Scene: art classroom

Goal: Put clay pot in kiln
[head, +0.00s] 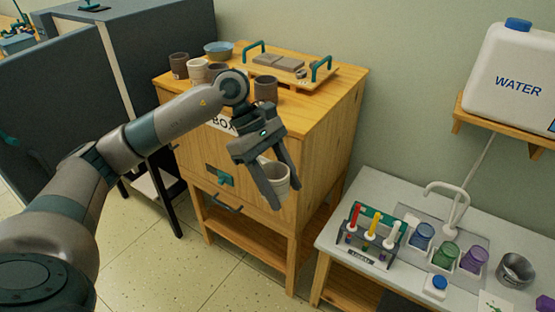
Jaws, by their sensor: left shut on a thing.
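My left gripper (266,180) reaches in from the left and is shut on a pale clay pot (277,181). The pot hangs in front of the wooden cabinet (340,130), and the fingers hide part of it. No label marks a kiln in this view. A large dark grey cabinet (180,35) stands at the upper left, with a dark panel (45,100) in front of it that looks like an open door. I cannot tell for sure whether it is the kiln. My right gripper is not in view.
The wooden cabinet's top holds several cups, a blue bowl (218,49) and a wooden tray (280,73) with green handles. At right, a sink table (330,238) carries a tube rack (367,240) and jars. A water jug (512,72) sits on a shelf. The floor (215,265) is clear.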

